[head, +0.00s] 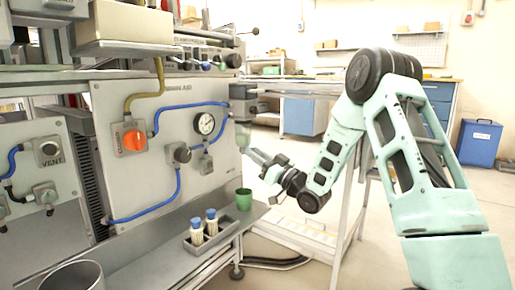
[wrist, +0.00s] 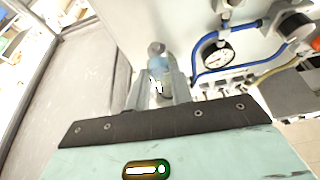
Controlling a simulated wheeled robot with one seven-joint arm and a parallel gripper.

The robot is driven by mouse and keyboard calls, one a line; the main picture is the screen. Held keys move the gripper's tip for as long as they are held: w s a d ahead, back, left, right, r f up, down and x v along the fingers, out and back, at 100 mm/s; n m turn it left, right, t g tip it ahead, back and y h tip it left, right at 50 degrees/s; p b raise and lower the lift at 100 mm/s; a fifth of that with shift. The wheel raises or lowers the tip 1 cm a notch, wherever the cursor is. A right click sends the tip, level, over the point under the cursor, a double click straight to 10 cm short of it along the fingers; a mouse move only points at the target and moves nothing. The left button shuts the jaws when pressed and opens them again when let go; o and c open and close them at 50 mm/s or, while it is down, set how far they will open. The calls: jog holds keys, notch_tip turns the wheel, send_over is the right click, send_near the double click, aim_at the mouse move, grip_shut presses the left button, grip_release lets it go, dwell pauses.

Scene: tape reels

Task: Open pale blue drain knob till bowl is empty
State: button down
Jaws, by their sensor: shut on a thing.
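My gripper (head: 252,153) is at the right end of the machine panel, just below the clear bowl (head: 243,134) of the filter unit. In the wrist view my gripper (wrist: 160,75) has its two fingers closed around a small pale blue piece, the drain knob (wrist: 158,66). A grey round end (wrist: 156,48) shows just beyond the knob. In the head view the knob is hidden or too small to tell. The water level in the bowl cannot be made out. A green cup (head: 243,199) stands upright on the shelf below the bowl.
A dial gauge (head: 205,124) and blue hoses (head: 180,105) are on the panel left of the bowl. An orange knob (head: 134,140) is farther left. A grey rack (head: 211,237) with two blue-capped bottles sits on the shelf (head: 150,257). Open floor lies right of the machine.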

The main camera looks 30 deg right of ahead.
jog(key=shift+m+h+p, duration=0.65)
jog(key=shift+m+h, duration=0.15)
jog(key=shift+m, duration=0.8)
jog(key=c, duration=1.2)
grip_release()
jog(key=shift+c, duration=0.2)
jog(key=shift+s, duration=0.15)
jog(key=p+v, duration=0.3)
jog(key=v, duration=1.4)
jog(key=shift+f+p, duration=0.25)
jog(key=shift+p, duration=0.15)
jog(key=shift+a, duration=0.1)
